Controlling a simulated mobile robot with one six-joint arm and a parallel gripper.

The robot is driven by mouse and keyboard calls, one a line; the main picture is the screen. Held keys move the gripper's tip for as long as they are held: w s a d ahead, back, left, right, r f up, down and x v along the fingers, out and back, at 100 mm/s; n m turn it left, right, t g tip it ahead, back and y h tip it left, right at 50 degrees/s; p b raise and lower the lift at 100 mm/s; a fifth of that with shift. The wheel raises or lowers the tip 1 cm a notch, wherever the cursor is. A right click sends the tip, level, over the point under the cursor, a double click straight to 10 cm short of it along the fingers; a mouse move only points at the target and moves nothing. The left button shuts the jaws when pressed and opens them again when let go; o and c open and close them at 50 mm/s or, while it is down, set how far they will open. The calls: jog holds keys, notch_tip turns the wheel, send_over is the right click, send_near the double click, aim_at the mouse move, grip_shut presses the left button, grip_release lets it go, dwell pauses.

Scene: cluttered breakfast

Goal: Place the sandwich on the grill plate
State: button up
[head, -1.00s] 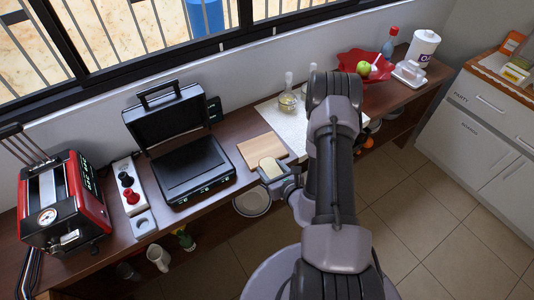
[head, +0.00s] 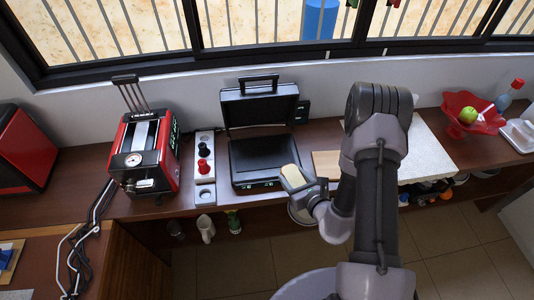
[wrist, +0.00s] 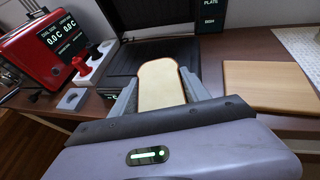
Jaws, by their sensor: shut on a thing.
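The sandwich (head: 293,176) looks like a pale slab of bread with a brown crust edge. My gripper (head: 300,186) is shut on it at the front right of the grill. In the wrist view the sandwich (wrist: 161,84) sits between the two grey fingers (wrist: 162,94), its far end toward the grill. The black grill has its lid raised; its dark lower plate (head: 262,158) is bare in the head view and also shows behind the sandwich in the wrist view (wrist: 150,56). I cannot tell how high the sandwich is above the counter.
A wooden board (head: 326,164) lies right of the grill. Left of it are a white holder (head: 205,170) with a red and a black knobbed item, and a red toaster (head: 143,150). The raised lid (head: 262,108) stands behind the plate.

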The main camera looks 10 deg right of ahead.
jog(key=w+a+r+n+y, duration=0.1)
jog(key=w+a+n+y, duration=0.1)
jog(key=a, duration=0.4)
jog(key=b, duration=0.3)
send_over(264, 154)
jog(key=shift+s+f+m+g+h, duration=0.1)
jog(key=shift+f+m+g+h, duration=0.2)
jog(key=shift+f, duration=0.45)
jog(key=shift+w+f, duration=0.2)
jog(key=shift+f+b, duration=0.55)
jog(key=shift+f, duration=0.95)
jog(key=shift+f, duration=0.2)
jog(key=o, duration=1.4)
jog(key=shift+r, duration=0.1)
